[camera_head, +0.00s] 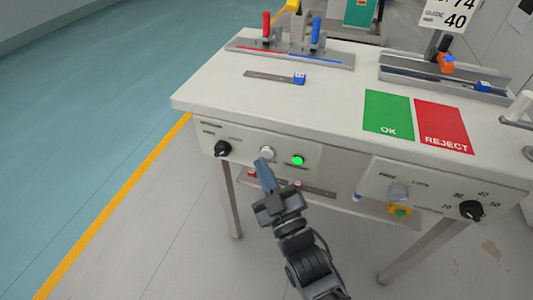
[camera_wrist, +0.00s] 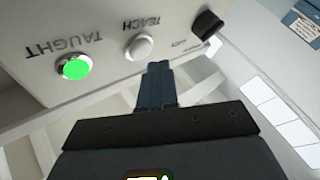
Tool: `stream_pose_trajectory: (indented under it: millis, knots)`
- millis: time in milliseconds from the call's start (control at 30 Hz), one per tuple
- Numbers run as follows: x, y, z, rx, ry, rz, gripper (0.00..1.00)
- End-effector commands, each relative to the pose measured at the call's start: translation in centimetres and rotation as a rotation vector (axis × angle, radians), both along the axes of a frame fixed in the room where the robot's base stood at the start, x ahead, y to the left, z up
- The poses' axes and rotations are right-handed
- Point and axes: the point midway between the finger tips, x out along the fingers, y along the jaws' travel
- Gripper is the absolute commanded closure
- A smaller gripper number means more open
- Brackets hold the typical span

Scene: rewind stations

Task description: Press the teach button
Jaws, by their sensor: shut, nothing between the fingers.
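The teach button (camera_head: 267,153) is a round white button on the front left panel of the table. In the wrist view the same button (camera_wrist: 139,47) sits beside the word TEACH. My gripper (camera_head: 262,163) is shut and empty, and its tips are just below and in front of the button. In the wrist view the closed fingertips (camera_wrist: 158,66) point at the panel near the button's edge; I cannot tell whether they touch it. A green TAUGHT lamp (camera_head: 298,160) is lit beside the button, and it also glows in the wrist view (camera_wrist: 75,67).
A black knob (camera_head: 222,149) is left of the button. A second panel with a grey button (camera_head: 398,192) and a black dial (camera_head: 471,210) is at the right. Green OK (camera_head: 388,113) and red REJECT (camera_head: 443,127) mats lie on the table. Floor at left is clear.

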Motion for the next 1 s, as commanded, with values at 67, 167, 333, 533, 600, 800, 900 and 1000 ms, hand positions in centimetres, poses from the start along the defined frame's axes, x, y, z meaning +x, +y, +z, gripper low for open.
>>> stream_pose_trajectory:
  millis: [67,167,333,533,600,800,900,1000]
  knots:
    - [0.0,0.0,0.0,0.000,0.000,0.000,1.00]
    - [0.0,0.0,0.0,0.000,0.000,0.000,1.00]
    - [-0.4,0.2,0.0,-0.001,0.000,0.001,1.00]
    - [-2.1,0.8,0.0,-0.001,0.000,0.001,1.00]
    - [-2.7,0.9,0.0,-0.001,0.001,0.000,1.00]
    - [-4.2,1.5,0.1,-0.001,0.000,0.001,1.00]
    - [-4.6,1.6,0.0,0.000,0.000,0.000,1.00]
    - [-4.7,1.7,0.0,-0.001,0.000,0.000,1.00]
